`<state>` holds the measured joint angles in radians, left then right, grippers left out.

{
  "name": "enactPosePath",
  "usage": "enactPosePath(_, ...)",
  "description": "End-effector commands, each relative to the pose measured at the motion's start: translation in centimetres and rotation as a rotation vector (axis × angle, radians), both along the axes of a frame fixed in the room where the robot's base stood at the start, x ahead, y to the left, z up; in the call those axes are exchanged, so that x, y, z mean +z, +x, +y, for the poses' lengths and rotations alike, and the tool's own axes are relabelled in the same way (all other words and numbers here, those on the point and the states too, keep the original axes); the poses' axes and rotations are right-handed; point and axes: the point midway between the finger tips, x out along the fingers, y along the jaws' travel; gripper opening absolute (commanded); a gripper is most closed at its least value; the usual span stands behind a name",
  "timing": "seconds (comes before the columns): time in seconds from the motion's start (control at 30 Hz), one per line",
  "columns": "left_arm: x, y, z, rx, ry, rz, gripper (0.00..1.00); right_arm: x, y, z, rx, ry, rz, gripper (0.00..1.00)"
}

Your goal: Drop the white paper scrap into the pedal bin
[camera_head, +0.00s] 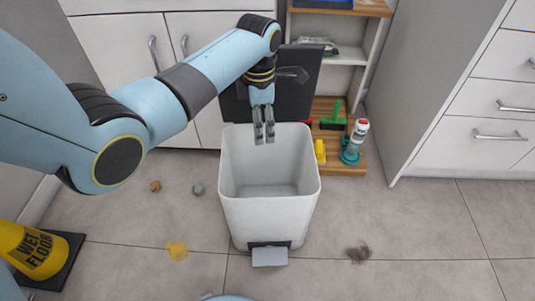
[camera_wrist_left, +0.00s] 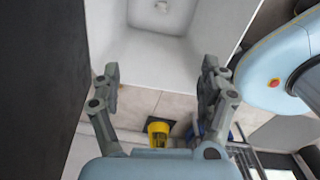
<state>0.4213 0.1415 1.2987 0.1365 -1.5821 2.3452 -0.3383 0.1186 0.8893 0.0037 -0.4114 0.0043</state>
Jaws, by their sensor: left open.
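The pedal bin (camera_head: 306,205) is a white, open-topped box standing on the tiled floor. Its dark lid (camera_head: 300,85) is raised at the back, and its pedal (camera_head: 269,257) is at the front. My left gripper (camera_head: 264,138) points down over the rear part of the bin's opening, open and empty. In the left wrist view the fingers (camera_wrist_left: 160,72) are spread apart with the bin's inner wall (camera_wrist_left: 160,55) beyond them. A small whitish crumpled piece (camera_wrist_left: 161,6), seemingly the white paper scrap, lies on the bin's bottom. My right gripper is not in view.
A brown scrap (camera_head: 156,186) and a grey one (camera_head: 198,189) lie left of the bin. A yellow patch (camera_head: 177,251) and a dark clump (camera_head: 358,253) are on the floor. A yellow wet-floor sign (camera_head: 32,250) stands at left. A wooden shelf (camera_head: 345,160) holds bottles behind.

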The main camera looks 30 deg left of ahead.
Motion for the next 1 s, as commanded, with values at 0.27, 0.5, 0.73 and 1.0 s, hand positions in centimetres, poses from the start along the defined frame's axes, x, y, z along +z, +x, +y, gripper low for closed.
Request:
enactPosePath(0.27,6.2,0.1,0.1,0.001,0.002,-0.003,0.78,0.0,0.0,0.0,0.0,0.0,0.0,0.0)
enactPosePath(0.5,8.8,0.0,0.0,0.0,0.0,0.0,0.78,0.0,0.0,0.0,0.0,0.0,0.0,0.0)
enactPosePath(0.73,9.0,0.0,0.0,0.001,0.001,0.001,0.78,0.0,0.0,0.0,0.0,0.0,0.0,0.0)
enactPosePath(1.0,8.9,-0.2,0.0,0.001,0.001,0.004,0.78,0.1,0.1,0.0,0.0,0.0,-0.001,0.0)
